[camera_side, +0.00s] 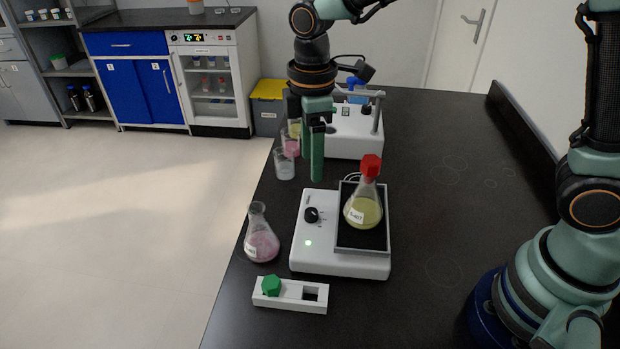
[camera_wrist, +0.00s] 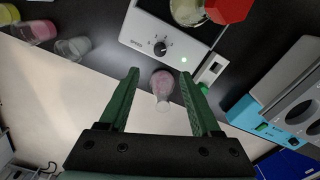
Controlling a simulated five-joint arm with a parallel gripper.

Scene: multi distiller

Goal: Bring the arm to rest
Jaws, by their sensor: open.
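My gripper (camera_side: 316,150) is open and empty, held above the bench with its green fingers pointing down. In the wrist view my gripper (camera_wrist: 160,92) shows both fingers spread apart. A flask with yellow liquid and a red stopper (camera_side: 364,206) stands upright on the dark plate of the white shaker (camera_side: 308,264). A flask with pink liquid (camera_side: 261,240) stands on the bench left of the shaker; it also shows between the fingers in the wrist view (camera_wrist: 162,86), farther down. A white holder (camera_side: 300,303) at the front has a green stopper (camera_side: 271,286) in its left place.
Several glass beakers (camera_side: 285,164) with coloured liquid stand behind, near the bench's left edge. A white device with a metal frame (camera_side: 350,135) stands at the back. The bench (camera_side: 440,190) right of the shaker is clear.

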